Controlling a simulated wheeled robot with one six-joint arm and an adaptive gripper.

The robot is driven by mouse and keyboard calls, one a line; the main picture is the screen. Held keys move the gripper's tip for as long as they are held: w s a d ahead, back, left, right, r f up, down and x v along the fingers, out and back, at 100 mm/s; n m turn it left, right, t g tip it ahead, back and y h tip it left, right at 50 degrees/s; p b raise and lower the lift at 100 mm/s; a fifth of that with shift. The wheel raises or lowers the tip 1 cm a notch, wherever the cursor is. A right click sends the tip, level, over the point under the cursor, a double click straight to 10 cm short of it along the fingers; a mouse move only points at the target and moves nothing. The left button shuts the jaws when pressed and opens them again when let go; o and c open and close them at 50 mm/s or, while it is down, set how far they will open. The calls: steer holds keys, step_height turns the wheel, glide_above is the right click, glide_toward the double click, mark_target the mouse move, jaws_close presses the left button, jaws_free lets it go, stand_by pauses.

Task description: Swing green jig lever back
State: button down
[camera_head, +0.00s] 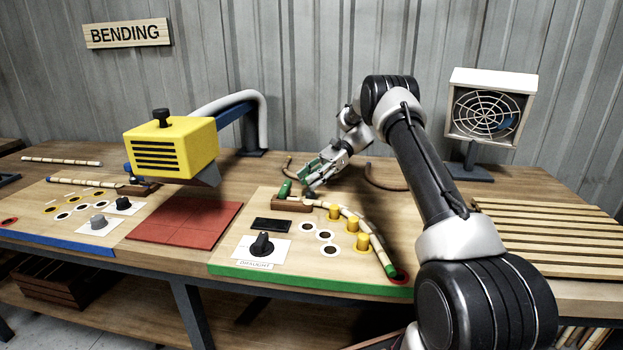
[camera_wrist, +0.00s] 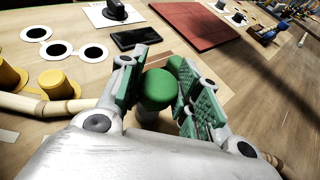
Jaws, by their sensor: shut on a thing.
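My gripper (camera_head: 309,176) is low over the back of the green-edged jig board (camera_head: 310,281). In the wrist view its padded fingers (camera_wrist: 160,84) are shut around a round green knob (camera_wrist: 157,90), the lever's top. The lever's lower part is hidden by the gripper. Another green piece (camera_wrist: 175,63) shows just beyond the knob; in the head view, a green cylinder (camera_head: 285,188) stands tilted by the brown clamp block (camera_head: 291,205). A rattan pole (camera_head: 376,243) runs from the block in a curve past the yellow pegs (camera_head: 352,225) to the front right corner.
A yellow heater box (camera_head: 170,146) overhangs the red mat (camera_head: 184,221) at left. A black dial (camera_head: 262,245) and a dark panel (camera_head: 270,225) are on the jig board. A fan (camera_head: 491,112) and a slatted rack (camera_head: 545,240) stand at right. Curved rattan (camera_head: 383,182) lies behind.

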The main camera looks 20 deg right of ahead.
steer(key=shift+w+a, duration=0.1)
steer(key=shift+a, duration=0.1)
steer(key=c, duration=1)
jaws_free()
steer(key=shift+a, duration=0.1)
steer(key=v, duration=0.7)
steer(key=shift+w+d, duration=0.1)
steer(key=shift+d, duration=0.2)
steer(key=shift+r, duration=0.15)
